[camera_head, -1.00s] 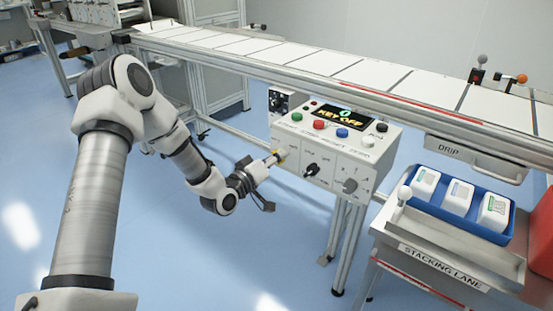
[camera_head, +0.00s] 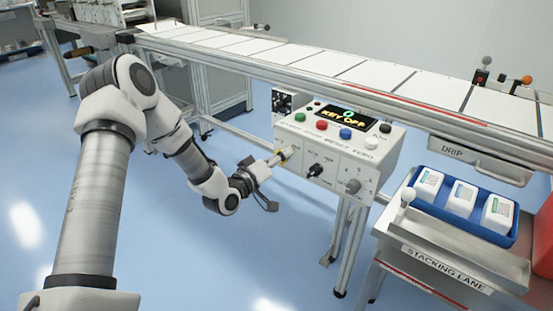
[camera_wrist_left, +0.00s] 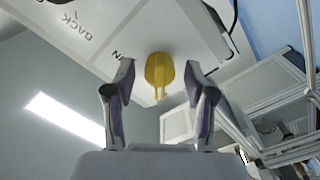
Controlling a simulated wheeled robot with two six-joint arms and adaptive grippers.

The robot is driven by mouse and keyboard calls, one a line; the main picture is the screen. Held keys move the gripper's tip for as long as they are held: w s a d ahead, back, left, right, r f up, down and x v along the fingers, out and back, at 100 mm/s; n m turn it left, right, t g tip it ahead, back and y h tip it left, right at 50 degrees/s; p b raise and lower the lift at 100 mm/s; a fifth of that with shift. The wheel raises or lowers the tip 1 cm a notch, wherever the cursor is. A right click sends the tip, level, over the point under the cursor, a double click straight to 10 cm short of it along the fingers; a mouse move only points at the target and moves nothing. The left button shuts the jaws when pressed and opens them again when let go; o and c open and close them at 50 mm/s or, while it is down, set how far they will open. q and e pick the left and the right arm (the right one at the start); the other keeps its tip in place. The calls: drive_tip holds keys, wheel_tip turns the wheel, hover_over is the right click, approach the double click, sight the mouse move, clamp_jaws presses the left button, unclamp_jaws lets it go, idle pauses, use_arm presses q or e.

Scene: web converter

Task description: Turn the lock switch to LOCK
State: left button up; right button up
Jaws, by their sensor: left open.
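The control box (camera_head: 345,143) stands on legs in the middle of the head view, with a display (camera_head: 343,114) reading KEY OFF. A yellow switch knob (camera_wrist_left: 159,70) on its white face shows in the left wrist view; in the head view it is mostly hidden by the gripper. My left gripper (camera_head: 278,158) is at the left end of the box's front face. In the left wrist view its open fingers stand either side of the yellow knob, with gaps visible on both sides. Part of the lettering, including BACK, is readable beside it. My right gripper is not in view.
A black knob (camera_head: 315,170) and a grey knob (camera_head: 352,186) sit to the right on the same face. Coloured buttons, including a red one (camera_head: 322,125), line the top. A conveyor (camera_head: 310,65) runs behind; a stacking lane (camera_head: 440,243) with a blue tray (camera_head: 425,203) stands right.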

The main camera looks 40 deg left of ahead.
use_arm(q)
drive_tip(key=s, duration=1.2)
drive_tip(key=shift+a, duration=0.4)
